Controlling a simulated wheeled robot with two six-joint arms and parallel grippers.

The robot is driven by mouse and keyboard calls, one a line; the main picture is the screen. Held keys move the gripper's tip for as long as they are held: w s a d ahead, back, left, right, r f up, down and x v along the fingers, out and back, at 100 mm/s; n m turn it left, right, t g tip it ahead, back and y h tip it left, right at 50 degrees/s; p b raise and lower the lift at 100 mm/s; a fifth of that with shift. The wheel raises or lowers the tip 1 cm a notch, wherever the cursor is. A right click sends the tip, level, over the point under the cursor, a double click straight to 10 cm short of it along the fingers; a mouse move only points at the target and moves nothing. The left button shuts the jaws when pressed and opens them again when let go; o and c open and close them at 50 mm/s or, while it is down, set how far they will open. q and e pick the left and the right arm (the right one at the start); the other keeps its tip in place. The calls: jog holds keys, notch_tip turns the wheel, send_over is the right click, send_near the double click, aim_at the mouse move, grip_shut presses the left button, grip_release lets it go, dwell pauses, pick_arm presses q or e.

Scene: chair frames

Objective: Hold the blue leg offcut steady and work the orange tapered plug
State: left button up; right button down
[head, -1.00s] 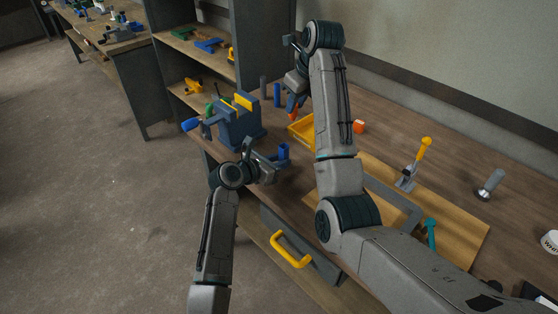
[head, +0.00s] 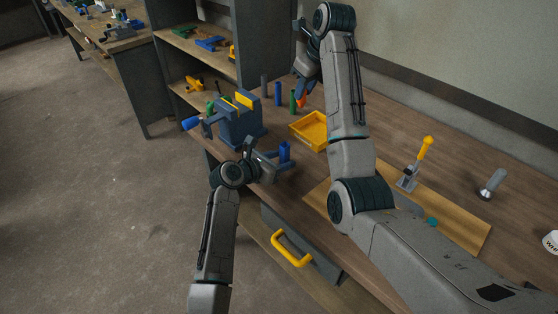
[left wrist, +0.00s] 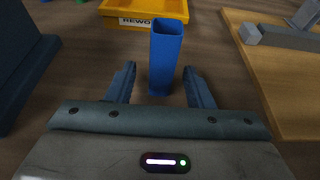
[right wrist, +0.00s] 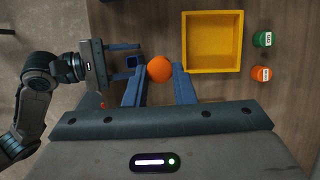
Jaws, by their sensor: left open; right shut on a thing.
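The blue leg offcut (head: 285,151) stands upright near the bench's front edge. In the left wrist view it is a square tube (left wrist: 166,55) with an open top. My left gripper (head: 277,162) is open, its fingers on either side of the offcut with gaps showing. My right gripper (head: 302,88) is shut on the orange tapered plug (head: 302,99), held beyond the offcut in the head view. In the right wrist view the plug's round orange end (right wrist: 160,69) shows between the fingers, and the offcut (right wrist: 134,62) is partly hidden behind a finger.
A yellow bin (head: 321,144) sits beside the offcut. A dark blue vise (head: 240,122) stands to its left. Several upright pegs, one green (head: 293,101), stand behind. A toggle clamp (head: 408,182) sits on a wooden board (head: 458,228) at the right.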

pick_arm(q)
jog(key=v, duration=1.2)
jog(key=shift+f, duration=0.15)
